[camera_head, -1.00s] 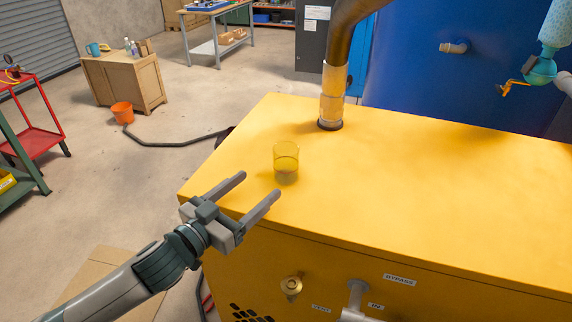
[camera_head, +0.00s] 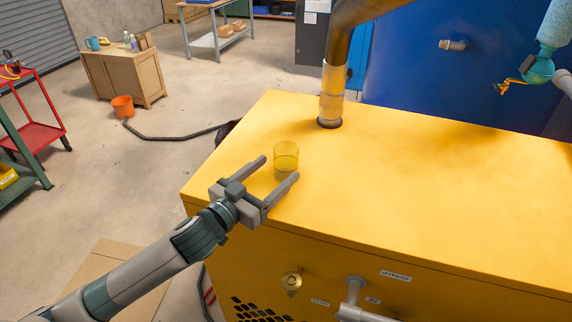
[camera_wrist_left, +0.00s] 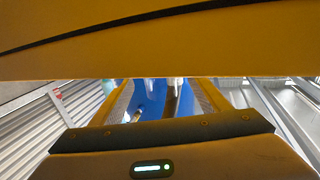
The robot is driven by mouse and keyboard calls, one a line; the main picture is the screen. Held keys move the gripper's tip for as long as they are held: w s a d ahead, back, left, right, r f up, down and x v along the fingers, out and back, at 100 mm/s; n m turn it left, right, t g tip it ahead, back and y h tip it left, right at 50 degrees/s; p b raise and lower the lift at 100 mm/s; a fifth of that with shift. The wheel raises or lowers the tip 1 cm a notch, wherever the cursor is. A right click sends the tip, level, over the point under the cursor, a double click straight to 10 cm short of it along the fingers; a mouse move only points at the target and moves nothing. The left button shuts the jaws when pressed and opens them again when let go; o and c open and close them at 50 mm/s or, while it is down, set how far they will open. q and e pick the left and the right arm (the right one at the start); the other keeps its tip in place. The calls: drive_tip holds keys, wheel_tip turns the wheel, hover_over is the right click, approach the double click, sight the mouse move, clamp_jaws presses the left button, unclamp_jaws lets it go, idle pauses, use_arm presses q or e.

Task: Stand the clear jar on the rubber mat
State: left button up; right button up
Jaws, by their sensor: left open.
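The clear jar (camera_head: 286,155) stands upright on the yellow cabinet top (camera_head: 400,190), near its left end; the yellow shows through it. My left gripper (camera_head: 279,168) is open, its two fingers pointing at the jar. The fingertips are at the jar's near side, and the near finger covers part of its base. I cannot tell whether they touch it. In the left wrist view the gripper body (camera_wrist_left: 160,140) shows below a yellow surface, and I cannot make out the jar. I cannot make out a rubber mat. My right gripper is not in view.
A thick pipe (camera_head: 333,85) rises from the cabinet top behind the jar. A blue tank (camera_head: 420,75) stands behind the cabinet. Brass and grey fittings (camera_head: 292,281) stick out of the cabinet's front. The right part of the cabinet top is clear.

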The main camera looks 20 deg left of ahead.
sight(278, 168)
use_arm(q)
drive_tip(key=p+x, duration=0.2)
drive_tip(key=x, duration=0.1)
drive_tip(key=shift+w+d, duration=0.1)
drive_tip(key=shift+w, duration=0.3)
drive_tip(key=shift+w+d+f, duration=0.2)
drive_tip(key=shift+w, duration=0.35)
drive_tip(key=c, duration=1.2)
drive_tip(key=shift+c, duration=0.2)
drive_tip(key=shift+r, duration=0.1)
